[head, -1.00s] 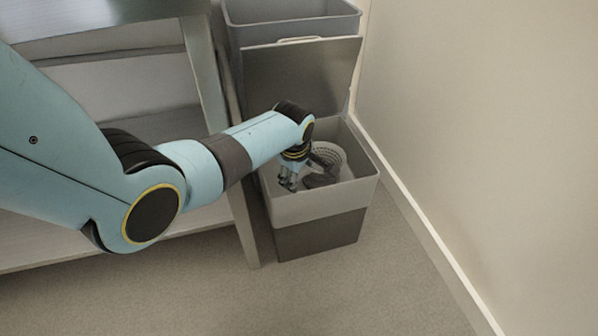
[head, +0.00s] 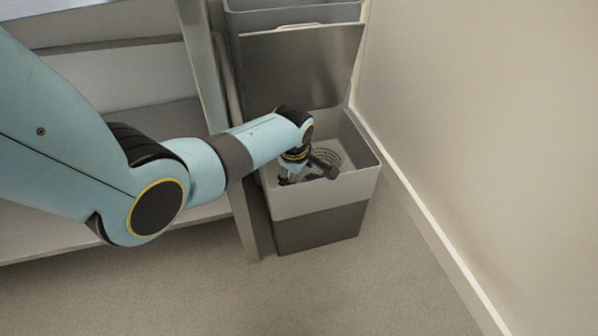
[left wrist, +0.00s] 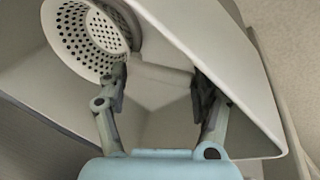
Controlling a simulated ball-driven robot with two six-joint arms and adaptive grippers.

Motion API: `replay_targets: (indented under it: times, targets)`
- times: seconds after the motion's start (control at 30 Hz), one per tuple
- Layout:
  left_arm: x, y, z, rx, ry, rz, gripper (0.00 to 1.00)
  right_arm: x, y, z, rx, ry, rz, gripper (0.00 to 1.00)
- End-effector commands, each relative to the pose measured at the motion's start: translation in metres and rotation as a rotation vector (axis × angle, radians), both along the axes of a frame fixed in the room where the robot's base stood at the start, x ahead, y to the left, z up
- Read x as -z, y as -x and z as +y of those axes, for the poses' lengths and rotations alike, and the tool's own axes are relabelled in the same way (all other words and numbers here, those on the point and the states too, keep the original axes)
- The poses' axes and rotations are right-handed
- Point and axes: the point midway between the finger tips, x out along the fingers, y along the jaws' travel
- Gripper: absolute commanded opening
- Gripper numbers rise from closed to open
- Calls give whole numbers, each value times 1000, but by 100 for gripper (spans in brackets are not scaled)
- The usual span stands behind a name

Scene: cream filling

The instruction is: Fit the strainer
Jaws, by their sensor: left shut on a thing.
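The pale round strainer (head: 329,156), with many small holes, is inside the open two-tone grey bin (head: 322,198) in the head view. It also shows at the upper left of the left wrist view (left wrist: 82,30). My left gripper (head: 308,176) reaches down into the bin, its fingers below the rim. In the left wrist view its fingers (left wrist: 160,84) stand either side of a pale bar beside the strainer, and it is shut on the strainer. Part of the strainer is hidden by the gripper, and its lower contact with the bin cannot be seen. My right gripper is out of view.
The bin's raised lid (head: 305,68) stands behind its opening. Another grey bin (head: 290,12) is further back. A shelf unit (head: 215,75) stands close on the left and a beige wall (head: 480,120) on the right. The floor in front is clear.

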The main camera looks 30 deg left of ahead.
Motion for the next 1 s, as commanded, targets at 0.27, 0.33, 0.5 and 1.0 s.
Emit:
replay_targets:
  times: [0.27,0.33,0.5,1.0]
  targets:
    - [-1,-1,0,0,0,-3,10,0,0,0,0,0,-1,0]
    - [-1,-1,0,0,0,-3,10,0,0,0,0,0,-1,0]
    - [-1,-1,0,0,0,-3,10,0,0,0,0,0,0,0]
    - [1,-1,0,0,0,-2,93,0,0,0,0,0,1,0]
